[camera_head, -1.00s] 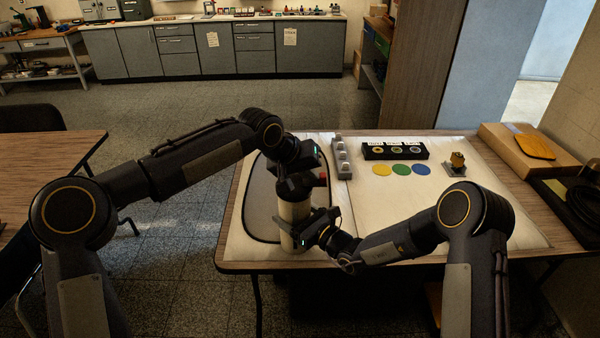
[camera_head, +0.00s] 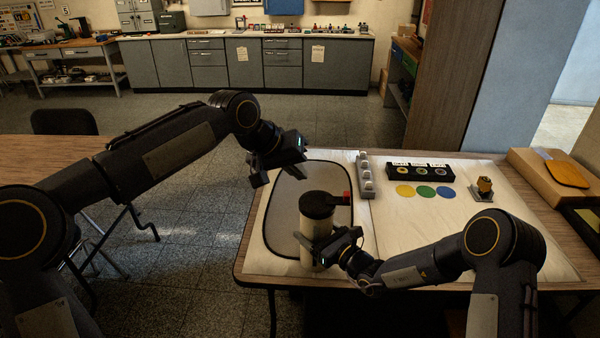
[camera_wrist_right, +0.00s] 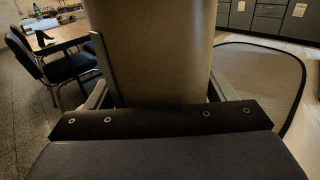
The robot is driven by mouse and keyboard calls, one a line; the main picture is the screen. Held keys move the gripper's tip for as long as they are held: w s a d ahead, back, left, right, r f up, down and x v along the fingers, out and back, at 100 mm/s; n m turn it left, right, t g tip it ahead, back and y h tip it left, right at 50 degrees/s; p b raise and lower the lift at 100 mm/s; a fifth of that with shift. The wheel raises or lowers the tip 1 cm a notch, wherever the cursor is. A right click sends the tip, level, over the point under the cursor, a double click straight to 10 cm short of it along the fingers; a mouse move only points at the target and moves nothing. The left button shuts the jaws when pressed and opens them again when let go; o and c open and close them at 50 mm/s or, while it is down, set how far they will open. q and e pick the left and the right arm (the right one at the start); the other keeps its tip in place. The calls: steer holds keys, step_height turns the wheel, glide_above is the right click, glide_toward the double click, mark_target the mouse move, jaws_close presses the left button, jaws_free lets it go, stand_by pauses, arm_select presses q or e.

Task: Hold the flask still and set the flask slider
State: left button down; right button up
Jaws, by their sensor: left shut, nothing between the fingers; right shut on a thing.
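The flask (camera_head: 313,228) is a cream cylinder with a black top (camera_head: 317,204), standing upright at the table's front left. A red slider piece (camera_head: 346,198) sticks out at the right of the black top. My right gripper (camera_head: 318,250) is shut around the flask's lower body; the right wrist view shows the flask body (camera_wrist_right: 150,50) between its fingers. My left gripper (camera_head: 259,181) is shut and empty, in the air to the left of and above the flask, apart from it. The slider is out of the right wrist view.
A dark-rimmed grey mat (camera_head: 285,200) lies beside and behind the flask. A grey strip with white knobs (camera_head: 365,175), a black key holder (camera_head: 420,171), yellow, green and blue discs (camera_head: 426,191) and a small gold object on a stand (camera_head: 484,188) are farther right.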

arm_select(q)
steer(key=c, duration=1.7)
jaws_free()
steer(key=shift+w+d, duration=0.15)
steer(key=shift+d, duration=0.05)
steer(key=shift+c, duration=0.2)
steer(key=o, duration=0.3)
steer(key=d+y, duration=0.1)
steer(key=w+d, duration=0.1)
steer(key=d, duration=0.1)
steer(key=d+f+g+y, duration=0.1)
steer(key=d, duration=0.1)
steer(key=shift+w+y, duration=0.2)
steer(key=shift+y, duration=0.1)
steer(key=shift+o, duration=0.2)
steer(key=n+y, duration=0.1)
steer(key=y, duration=0.2)
glide_toward(346, 193)
steer(key=shift+t, duration=0.4)
steer(key=x, duration=0.8)
steer(key=shift+s+d+f, duration=0.15)
steer(key=shift+s+f, duration=0.15)
steer(key=shift+f, duration=0.15)
jaws_close()
